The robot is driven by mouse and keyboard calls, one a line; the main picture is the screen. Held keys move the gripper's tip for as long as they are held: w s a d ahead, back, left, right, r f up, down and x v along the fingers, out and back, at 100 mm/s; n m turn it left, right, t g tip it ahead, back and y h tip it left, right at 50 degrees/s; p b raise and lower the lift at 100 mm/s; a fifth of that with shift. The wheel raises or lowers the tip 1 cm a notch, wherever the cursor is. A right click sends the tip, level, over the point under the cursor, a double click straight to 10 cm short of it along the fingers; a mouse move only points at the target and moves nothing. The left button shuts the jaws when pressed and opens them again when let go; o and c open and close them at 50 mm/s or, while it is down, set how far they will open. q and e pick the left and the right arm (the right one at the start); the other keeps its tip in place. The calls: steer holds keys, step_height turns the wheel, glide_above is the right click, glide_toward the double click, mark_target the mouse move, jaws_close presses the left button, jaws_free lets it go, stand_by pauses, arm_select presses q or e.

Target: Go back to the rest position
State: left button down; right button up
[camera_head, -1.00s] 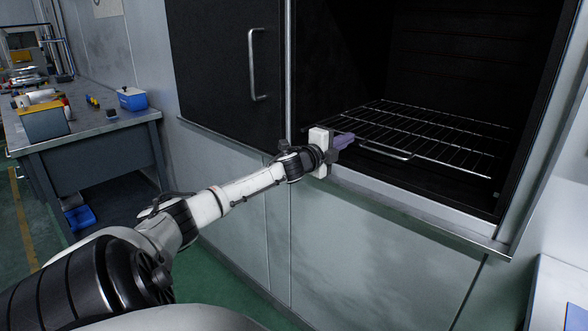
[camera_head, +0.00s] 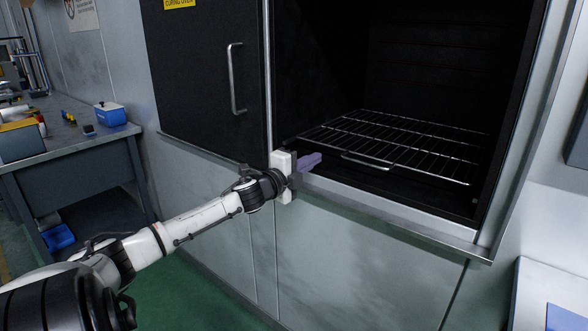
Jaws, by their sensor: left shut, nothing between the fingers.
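My left gripper (camera_head: 311,161) is at the front left of the open oven chamber, near its lower sill. Its purple-grey fingers are shut and hold nothing. My left arm comes in from the lower left. The wire rack (camera_head: 410,146) lies inside the oven, with a handle bar (camera_head: 366,162) at its front edge. The gripper is to the left of this handle and apart from it in the picture. The rack is empty. My right gripper is not in view.
The dark oven door (camera_head: 205,80) with a vertical handle (camera_head: 236,80) is at the left of the opening. A workbench (camera_head: 75,142) with a blue box (camera_head: 110,115) stands at the far left. A white surface (camera_head: 535,285) is at the lower right. Green floor shows below.

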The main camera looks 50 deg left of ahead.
arm_select(q)
steer(key=v, duration=0.6)
steer(key=shift+s, duration=0.1)
steer(key=s+d+f+n+g+h, duration=0.1)
steer(key=s+d+f+n+g, duration=0.15)
steer(key=d+f, duration=0.45)
steer(key=s+d+f+n+g+h, duration=0.15)
steer(key=s+d+f, duration=0.25)
steer(key=f, duration=0.7)
steer(key=s+d+f+n+g, duration=0.1)
steer(key=s+d+f+n, duration=0.15)
steer(key=d+f, duration=0.45)
steer(key=s+d+f+n+g+h, duration=0.1)
steer(key=s+d+f, duration=0.3)
steer(key=d, duration=0.4)
steer(key=s+d+f+n+g+h, duration=0.1)
steer(key=s+d+f+n+h, duration=0.1)
steer(key=d, duration=0.7)
steer(key=s+d+f+n+g+h, duration=0.1)
steer(key=s+d+f+n, duration=0.2)
steer(key=s+d+f, duration=0.3)
steer(key=s+d, duration=0.2)
steer(key=d, duration=0.1)
steer(key=shift+d+f+g+h, duration=0.2)
steer(key=shift+g+h, duration=0.15)
steer(key=shift+g, duration=0.05)
steer(key=shift+s+n, duration=0.2)
steer(key=shift+n, duration=0.05)
